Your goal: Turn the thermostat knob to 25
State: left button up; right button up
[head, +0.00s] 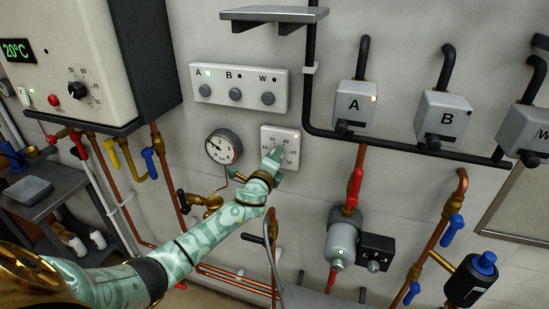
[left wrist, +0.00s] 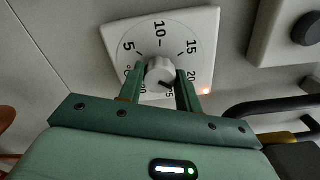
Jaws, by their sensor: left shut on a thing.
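The thermostat (head: 291,136) is a white square plate on the wall, below the A/B/W button panel. In the left wrist view its dial (left wrist: 207,22) shows 5, 10 and 15, with 25 and part of another number near the lower edge. The white round knob (left wrist: 160,70) sits at the dial's middle. My left gripper (left wrist: 161,82) is shut on the knob, one green finger on each side. A dark mark on the knob points down and slightly right, toward 25. The left gripper (head: 273,163) hides part of the dial in the head view. My right gripper is not in view.
A pressure gauge (head: 223,147) is just left of the thermostat. The button panel (head: 240,85) is above. A black pipe (head: 309,90) runs close on the right, below boxes A (head: 355,107) and B (head: 443,118). A pump (head: 342,240) and copper pipes are below right.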

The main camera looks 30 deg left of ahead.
pick_arm(q)
jog(key=shift+d+f+m+p, duration=0.1)
jog(key=shift+m+p, duration=0.3)
jog(key=shift+m, duration=1.5)
jog(key=shift+f+m+p, duration=0.1)
jog(key=shift+m+p, duration=0.3)
jog(key=shift+m, duration=1.8)
jog(key=o, duration=1)
jog(key=shift+r, duration=0.1)
jog(key=v, duration=1.6)
jog(key=shift+s, duration=0.15)
